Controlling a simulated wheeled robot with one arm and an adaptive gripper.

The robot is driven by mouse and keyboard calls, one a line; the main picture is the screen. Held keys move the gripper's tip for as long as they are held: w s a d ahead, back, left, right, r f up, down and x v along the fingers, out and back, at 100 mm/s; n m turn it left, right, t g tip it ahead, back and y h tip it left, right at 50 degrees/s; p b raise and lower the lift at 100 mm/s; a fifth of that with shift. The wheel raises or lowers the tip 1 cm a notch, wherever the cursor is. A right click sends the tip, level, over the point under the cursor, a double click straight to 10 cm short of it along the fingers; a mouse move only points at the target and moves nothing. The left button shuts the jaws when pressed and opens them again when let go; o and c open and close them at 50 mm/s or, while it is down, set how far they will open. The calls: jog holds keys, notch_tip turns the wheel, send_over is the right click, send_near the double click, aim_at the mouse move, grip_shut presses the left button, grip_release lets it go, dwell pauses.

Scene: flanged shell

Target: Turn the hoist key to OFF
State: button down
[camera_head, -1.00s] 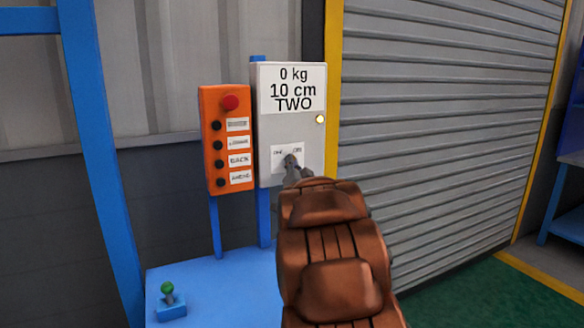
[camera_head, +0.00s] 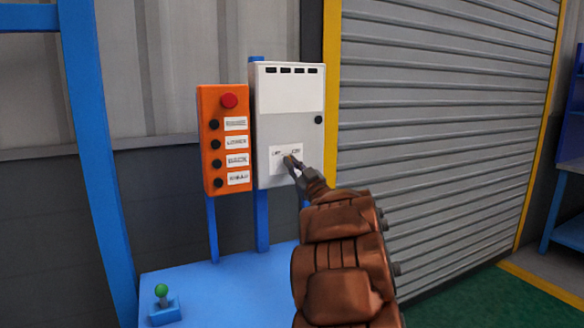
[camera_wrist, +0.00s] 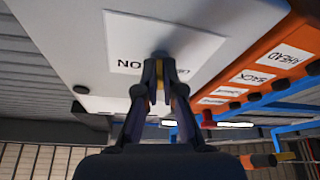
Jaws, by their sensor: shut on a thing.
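The grey control box (camera_head: 268,125) hangs on a blue post. Its white display panel (camera_head: 290,92) shows only several dark dashes, and the small round lamp (camera_head: 319,120) at its right edge is dark. The key's white label plate (camera_head: 277,166) is on the lower box; the wrist view shows the plate (camera_wrist: 130,45) with "ON" upside down. My gripper (camera_head: 290,161) is at the plate, shut on the hoist key. A yellowish bit of the key (camera_wrist: 160,76) shows between the fingers in the wrist view. The fingers hide most of the key, so its exact angle is unclear.
An orange button box (camera_head: 209,160) with a red stop button (camera_head: 229,101) stands just left of the grey box. A blue table (camera_head: 225,285) with a green-topped joystick (camera_head: 162,292) is below. A roller shutter (camera_head: 440,130) is on the right.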

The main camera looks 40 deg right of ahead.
jog(key=n+y, duration=0.1)
jog(key=n, duration=0.2)
jog(key=n+y, duration=0.2)
jog(key=n, duration=0.2)
jog(key=shift+d+g, duration=0.15)
jog(key=shift+g, duration=0.15)
jog(key=shift+r+n, duration=0.1)
jog(key=shift+n, duration=0.3)
jog(key=c, duration=1.3)
grip_release()
jog(key=v, duration=1.2)
jog(key=shift+d, duration=0.15)
